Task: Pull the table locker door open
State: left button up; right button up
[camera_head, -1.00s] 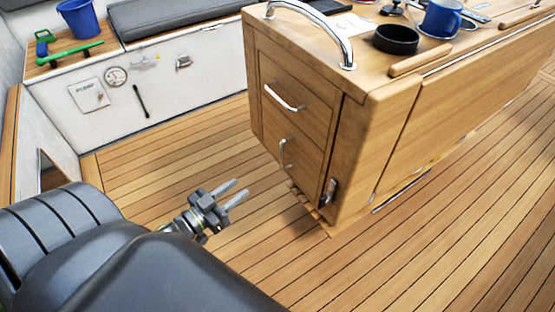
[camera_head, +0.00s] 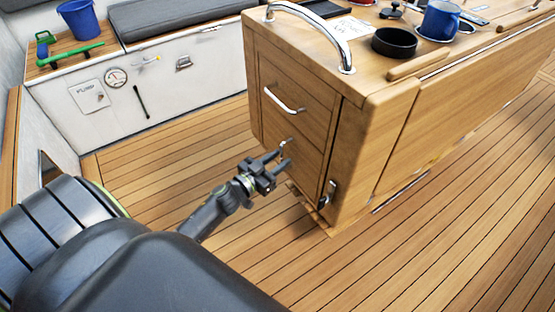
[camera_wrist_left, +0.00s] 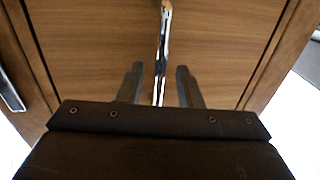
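The table locker door (camera_head: 301,161) is the lower wooden panel on the near end of the table, flush in its frame. Its vertical metal handle (camera_wrist_left: 163,45) shows in the left wrist view, and in the head view it is mostly hidden behind my gripper. My left gripper (camera_head: 281,157) is at the door with its fingers apart, one on each side of the handle. In the left wrist view the open fingers (camera_wrist_left: 160,85) flank the handle with a gap on both sides. My right gripper is not in view.
A drawer with a horizontal handle (camera_head: 284,101) sits above the door. A chrome grab rail (camera_head: 320,32), black bowl (camera_head: 395,41) and blue mug (camera_head: 440,19) are on top. The deck (camera_head: 165,140) at left is clear.

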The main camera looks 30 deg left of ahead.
pick_arm(q)
jog(key=shift+w, duration=0.1)
grip_shut()
dwell(0.5)
